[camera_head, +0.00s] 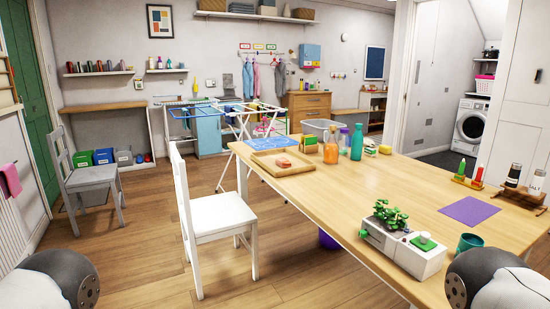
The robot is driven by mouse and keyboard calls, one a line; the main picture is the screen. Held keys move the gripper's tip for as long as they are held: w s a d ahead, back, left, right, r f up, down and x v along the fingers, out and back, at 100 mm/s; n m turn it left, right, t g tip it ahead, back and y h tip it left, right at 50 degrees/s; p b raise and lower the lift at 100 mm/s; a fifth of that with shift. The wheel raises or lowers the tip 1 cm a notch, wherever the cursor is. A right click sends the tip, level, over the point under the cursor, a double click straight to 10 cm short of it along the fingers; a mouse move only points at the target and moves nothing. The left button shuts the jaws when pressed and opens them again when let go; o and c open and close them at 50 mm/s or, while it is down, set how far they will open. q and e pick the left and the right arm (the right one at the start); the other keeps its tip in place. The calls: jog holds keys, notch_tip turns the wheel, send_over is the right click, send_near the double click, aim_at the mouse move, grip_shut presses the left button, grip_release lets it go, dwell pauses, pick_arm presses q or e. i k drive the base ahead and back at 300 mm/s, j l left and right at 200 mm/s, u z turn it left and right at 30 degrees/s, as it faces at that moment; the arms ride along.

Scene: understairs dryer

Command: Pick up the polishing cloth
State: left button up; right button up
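A flat purple square (470,211) lies on the right part of the wooden table (345,190); it looks like a cloth or a mat. A flat blue sheet (249,142) lies at the table's far left corner. A pink folded or lumpy item (284,162) lies in a wooden tray (264,166). I cannot tell which of these is the polishing cloth. Only rounded parts of my arms show at the bottom left and bottom right. Neither gripper is in view.
A white-and-green box with a plant (388,213) and a teal cup (470,242) stand at the near edge. Bottles (331,146) stand at the back, and candles (461,167) and jars (513,176) at the right. A white chair (215,214) stands left of the table.

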aim_at(283, 163)
jog(key=i+j, duration=0.2)
jog(key=i, duration=0.25)
jog(key=i+j, duration=0.25)
jog(key=i, duration=0.2)
jog(key=i+j, duration=0.2)
jog(key=i, duration=0.25)
jog(key=i+j+u, duration=0.1)
jog(key=i+j, duration=0.15)
jog(key=i, duration=0.2)
